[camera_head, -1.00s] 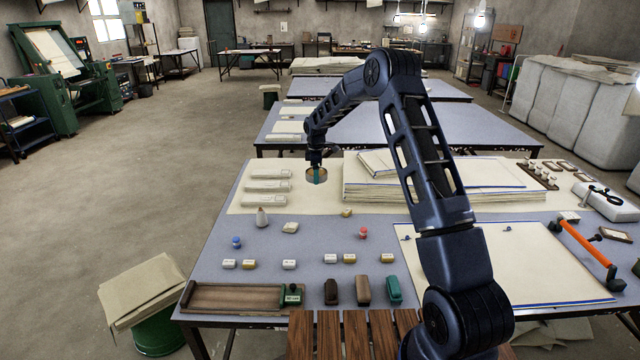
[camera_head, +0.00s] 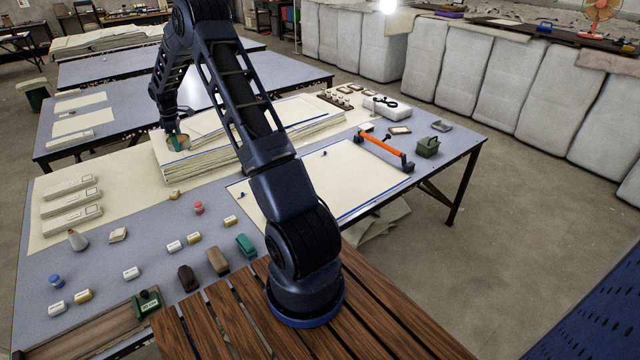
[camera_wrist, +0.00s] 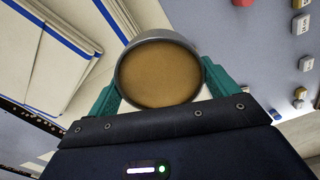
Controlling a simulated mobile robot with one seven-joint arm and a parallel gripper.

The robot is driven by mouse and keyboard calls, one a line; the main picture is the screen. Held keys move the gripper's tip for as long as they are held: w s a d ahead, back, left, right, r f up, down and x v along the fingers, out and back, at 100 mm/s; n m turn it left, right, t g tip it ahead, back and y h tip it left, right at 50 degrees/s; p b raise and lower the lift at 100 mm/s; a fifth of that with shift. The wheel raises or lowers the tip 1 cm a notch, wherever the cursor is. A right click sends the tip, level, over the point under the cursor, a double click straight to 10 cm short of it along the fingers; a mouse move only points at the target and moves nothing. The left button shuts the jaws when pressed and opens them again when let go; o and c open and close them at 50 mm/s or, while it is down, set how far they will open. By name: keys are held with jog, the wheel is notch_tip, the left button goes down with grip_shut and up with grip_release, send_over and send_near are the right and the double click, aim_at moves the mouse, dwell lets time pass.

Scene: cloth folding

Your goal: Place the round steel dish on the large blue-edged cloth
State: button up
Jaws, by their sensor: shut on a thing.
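My gripper (camera_head: 176,138) is shut on the round steel dish (camera_head: 180,143), held in the air near the left corner of the folded cloth stack. In the wrist view the dish (camera_wrist: 160,72) has a grey metal rim and a tan-brown inside, between two teal fingers. The large blue-edged cloth (camera_head: 345,180) lies flat on the right front of the table, with a blue line along its edges; my arm hides part of its left side. The dish is well apart from it, to its left and farther back.
The folded stack (camera_head: 205,150), also with blue edges, stands behind the cloth. An orange-handled bar (camera_head: 380,146) lies at the cloth's right side. A small dark blue piece (camera_head: 241,194) lies on the cloth's left part. Small blocks and brushes (camera_head: 217,262) fill the table's front left.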

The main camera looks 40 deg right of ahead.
jog(key=s+d+m, duration=0.2)
jog(key=d+m, duration=0.2)
jog(key=d, duration=1.8)
jog(key=m, duration=1.2)
send_over(368, 169)
notch_tip(368, 169, down, 19)
jog(key=shift+f, duration=0.2)
jog(key=o, duration=1)
jog(key=shift+f, duration=0.15)
jog(key=shift+o, duration=1)
